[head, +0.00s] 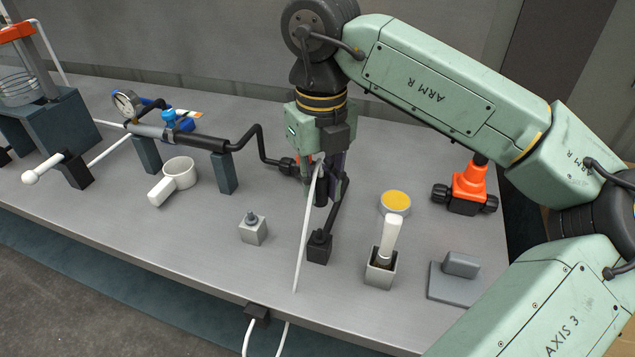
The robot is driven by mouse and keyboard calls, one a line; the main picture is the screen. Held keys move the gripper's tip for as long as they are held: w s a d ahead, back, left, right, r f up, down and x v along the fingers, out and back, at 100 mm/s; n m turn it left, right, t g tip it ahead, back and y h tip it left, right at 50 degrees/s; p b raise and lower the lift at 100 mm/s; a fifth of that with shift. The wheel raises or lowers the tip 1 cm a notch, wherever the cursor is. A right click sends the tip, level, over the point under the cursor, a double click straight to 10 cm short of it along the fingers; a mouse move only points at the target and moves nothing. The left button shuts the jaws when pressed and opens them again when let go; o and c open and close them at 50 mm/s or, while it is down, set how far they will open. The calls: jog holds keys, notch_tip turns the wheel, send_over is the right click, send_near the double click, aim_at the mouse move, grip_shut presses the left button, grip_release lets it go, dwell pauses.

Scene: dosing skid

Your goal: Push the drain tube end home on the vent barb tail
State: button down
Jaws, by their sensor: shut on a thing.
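My gripper (322,192) points down over the middle of the table, its fingers closed near the upper end of a thin white tube, which I take as the drain tube (303,245). The tube slants down from the fingers to the table's front part. Behind and beside the fingers are dark fittings, with a black pipe (338,213) running down to a black block (319,249). The vent barb tail cannot be made out for certain; the fingers and dark parts cover that spot. Whether the tube end touches a barb cannot be told.
A black pipe with gauge (124,103) and blue valve (170,118) stands left. A white cup (180,172), grey block (253,231), white-handled tool in a holder (390,238), yellow-topped tin (396,203) and orange valve (470,186) stand around. A black clip (257,313) sits at the front edge.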

aim_at(321, 170)
notch_tip(321, 170, down, 6)
jog(key=b, duration=0.5)
jog(key=shift+f+b, duration=1.6)
jog(key=shift+b, duration=0.55)
dwell(1.6)
jog(key=c, duration=1.4)
grip_release()
jog(key=shift+o, duration=0.2)
jog(key=shift+r, duration=0.1)
notch_tip(321, 170, up, 12)
